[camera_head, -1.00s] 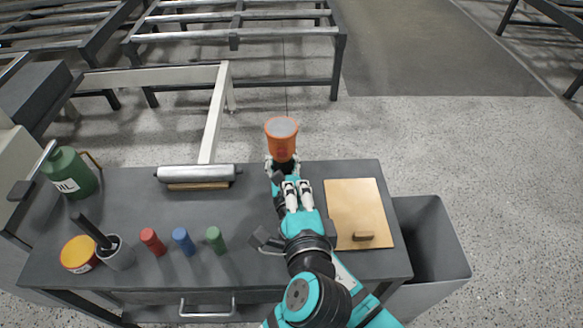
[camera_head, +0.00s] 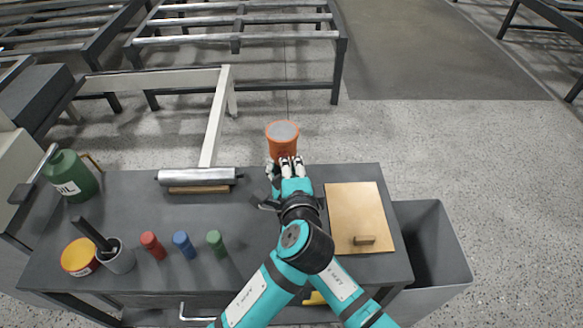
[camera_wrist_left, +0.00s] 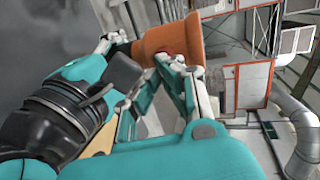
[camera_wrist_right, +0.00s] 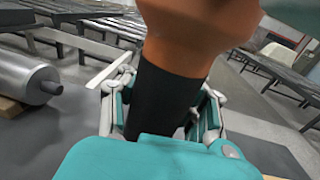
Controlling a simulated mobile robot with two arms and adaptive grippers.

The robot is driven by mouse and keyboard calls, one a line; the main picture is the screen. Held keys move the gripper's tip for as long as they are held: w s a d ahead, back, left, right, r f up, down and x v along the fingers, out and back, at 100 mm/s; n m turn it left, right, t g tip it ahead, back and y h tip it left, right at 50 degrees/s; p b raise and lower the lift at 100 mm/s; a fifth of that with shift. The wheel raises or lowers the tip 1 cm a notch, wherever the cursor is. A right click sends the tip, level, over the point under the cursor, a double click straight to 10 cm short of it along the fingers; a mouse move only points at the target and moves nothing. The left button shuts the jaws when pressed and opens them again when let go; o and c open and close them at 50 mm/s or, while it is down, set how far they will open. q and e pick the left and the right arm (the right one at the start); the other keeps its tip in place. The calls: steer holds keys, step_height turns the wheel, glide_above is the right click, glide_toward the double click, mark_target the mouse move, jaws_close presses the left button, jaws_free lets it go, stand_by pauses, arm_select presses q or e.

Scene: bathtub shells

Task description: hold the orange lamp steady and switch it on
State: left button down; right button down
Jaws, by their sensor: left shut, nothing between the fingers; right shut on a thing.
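My right gripper (camera_head: 272,170), mostly hidden behind the left one in the head view, is shut on the lamp's black handle (camera_wrist_right: 163,95). My left gripper (camera_head: 289,162) is shut and empty, its fingertips at the near side of the lamp's lower orange part. In the left wrist view a red button (camera_wrist_left: 168,51) shows on the lamp right by the left fingertips. I cannot tell whether they touch it.
The dark workbench (camera_head: 140,220) holds a green oil can (camera_head: 70,177), a metal roller (camera_head: 197,175), red, blue and green cylinders, an orange tin (camera_head: 79,257), a grey cup (camera_head: 118,258) and a tan board (camera_head: 358,205). A grey bin (camera_head: 455,255) stands at the right.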

arm_select(q)
steer(key=shift+w, duration=1)
steer(key=shift+s, duration=0.1)
arm_select(e)
steer(key=shift+s+a, duration=0.1)
arm_select(q)
steer(key=v, duration=1)
arm_select(e)
steer(key=c, duration=0.8)
jaws_free()
steer(key=shift+c, duration=0.2)
